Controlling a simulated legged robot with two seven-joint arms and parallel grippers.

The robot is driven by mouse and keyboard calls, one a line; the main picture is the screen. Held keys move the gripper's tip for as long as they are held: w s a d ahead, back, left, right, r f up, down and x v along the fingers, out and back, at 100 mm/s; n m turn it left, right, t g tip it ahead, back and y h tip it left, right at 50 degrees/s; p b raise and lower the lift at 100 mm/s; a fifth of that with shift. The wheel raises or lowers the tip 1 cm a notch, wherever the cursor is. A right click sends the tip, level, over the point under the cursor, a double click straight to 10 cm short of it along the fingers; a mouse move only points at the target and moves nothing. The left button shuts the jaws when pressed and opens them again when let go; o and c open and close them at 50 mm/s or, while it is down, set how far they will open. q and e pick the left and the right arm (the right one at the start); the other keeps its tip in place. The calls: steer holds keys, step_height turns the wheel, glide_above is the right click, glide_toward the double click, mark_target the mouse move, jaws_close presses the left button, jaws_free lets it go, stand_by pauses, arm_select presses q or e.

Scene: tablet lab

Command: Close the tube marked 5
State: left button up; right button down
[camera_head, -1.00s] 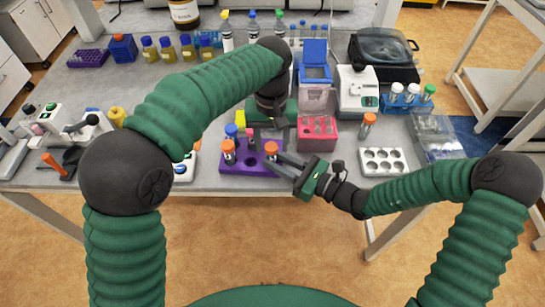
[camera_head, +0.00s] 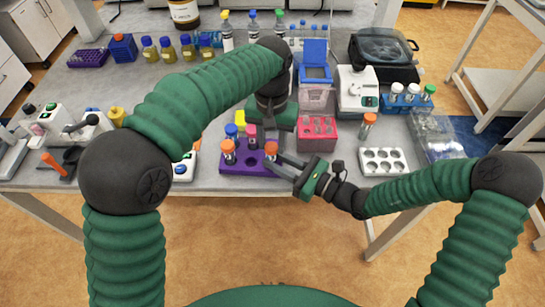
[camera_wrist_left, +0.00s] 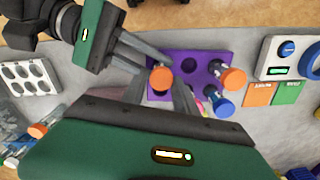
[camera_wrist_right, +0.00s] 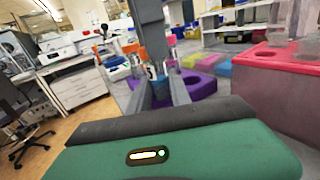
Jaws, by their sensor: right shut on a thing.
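A purple rack (camera_head: 232,167) stands near the table's front edge with several capped tubes. An orange-capped tube (camera_head: 271,150) is at its right side; the left wrist view shows its cap (camera_wrist_left: 161,78) from above. My right gripper (camera_wrist_right: 160,95) is shut on this tube from the side, below the cap. My left gripper (camera_head: 273,140) points down over the same tube, its fingers open on both sides of the cap, with a gap showing. Another orange-capped tube (camera_head: 228,150), a blue-capped tube (camera_head: 231,131) and a pink tube (camera_head: 251,131) stand to the left. No number is readable.
A pink rack (camera_head: 318,130) stands right behind my right gripper. A white tray with holes (camera_head: 383,161) lies to the right. A device with a green display (camera_head: 184,168) is left of the purple rack.

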arm_select(q)
steer(key=o, duration=0.3)
steer(key=shift+o, duration=0.2)
step_height(320, 180, up, 12)
stand_by(0.3)
steer(key=shift+w, duration=0.1)
arm_select(e)
steer(key=c, duration=1.1)
jaws_free()
arm_select(q)
steer(key=shift+f, duration=0.1)
steer(key=shift+r+p, duration=0.35)
arm_select(e)
steer(key=v, duration=1.7)
